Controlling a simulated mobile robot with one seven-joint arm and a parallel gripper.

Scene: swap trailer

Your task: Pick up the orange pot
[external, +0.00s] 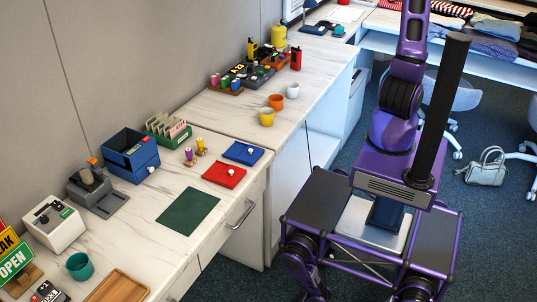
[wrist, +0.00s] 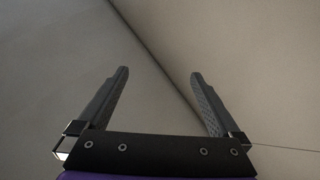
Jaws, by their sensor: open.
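A small orange pot (external: 276,101) stands upright on the white marbled counter in the external view. A yellow pot (external: 266,117) stands just in front of it and a white pot (external: 292,90) just behind it to the right. My gripper (wrist: 158,75) shows only in the wrist view. Its two fingers are wide apart with nothing between them, facing bare grey wall surfaces. My arm rises out of the top of the external view, so my gripper is out of that picture and far from the pots.
The marbled counter (external: 222,108) runs along the wall. Left of the pots stand a black device (external: 245,75) and several small bottles. A red bottle (external: 296,58) and a yellow canister (external: 279,36) stand behind.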

